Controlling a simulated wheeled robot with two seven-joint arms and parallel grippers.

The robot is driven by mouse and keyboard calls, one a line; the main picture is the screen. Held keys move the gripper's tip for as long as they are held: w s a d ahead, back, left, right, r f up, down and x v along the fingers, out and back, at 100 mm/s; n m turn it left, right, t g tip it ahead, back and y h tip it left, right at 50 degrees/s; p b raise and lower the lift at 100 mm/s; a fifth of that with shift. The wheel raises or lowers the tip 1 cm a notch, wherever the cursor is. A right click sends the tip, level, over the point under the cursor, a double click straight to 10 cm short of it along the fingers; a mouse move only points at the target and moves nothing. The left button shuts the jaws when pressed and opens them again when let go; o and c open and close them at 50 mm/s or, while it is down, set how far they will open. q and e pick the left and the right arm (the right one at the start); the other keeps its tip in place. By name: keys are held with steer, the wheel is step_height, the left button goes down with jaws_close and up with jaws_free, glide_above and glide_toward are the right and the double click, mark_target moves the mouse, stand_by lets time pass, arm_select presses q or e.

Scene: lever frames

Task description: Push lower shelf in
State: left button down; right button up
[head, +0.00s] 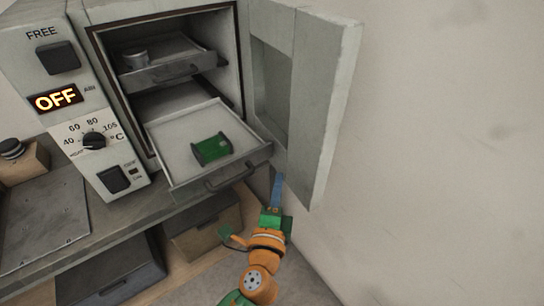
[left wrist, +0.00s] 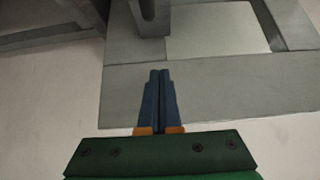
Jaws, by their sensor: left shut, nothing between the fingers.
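The lower shelf (head: 180,170) is a pale tray with a grey front and handle (head: 230,178). It sticks well out of the open oven (head: 120,75). A small green rack-like item (head: 212,149) lies on it. My left gripper (head: 278,178) has blue fingers and is shut and empty. It is just right of the shelf's front corner, beside the lower edge of the open door; I cannot tell if it touches either. In the left wrist view the shut fingers (left wrist: 160,75) point at a grey panel. My right gripper is not in view.
The open door (head: 333,110) stands close at the right. The upper shelf (head: 170,66) holds a metal cylinder (head: 135,57) and sits partly out. The control panel (head: 80,110) shows OFF. Drawers (head: 205,228) are under the counter. The right wall is bare.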

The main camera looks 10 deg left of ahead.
arm_select(q)
steer(key=w+a+p, duration=0.1)
steer(key=w+a, duration=0.2)
steer(key=w, duration=0.4)
steer(key=shift+w+a, duration=0.2)
steer(key=shift+w, duration=0.05)
steer(key=shift+f, duration=0.1)
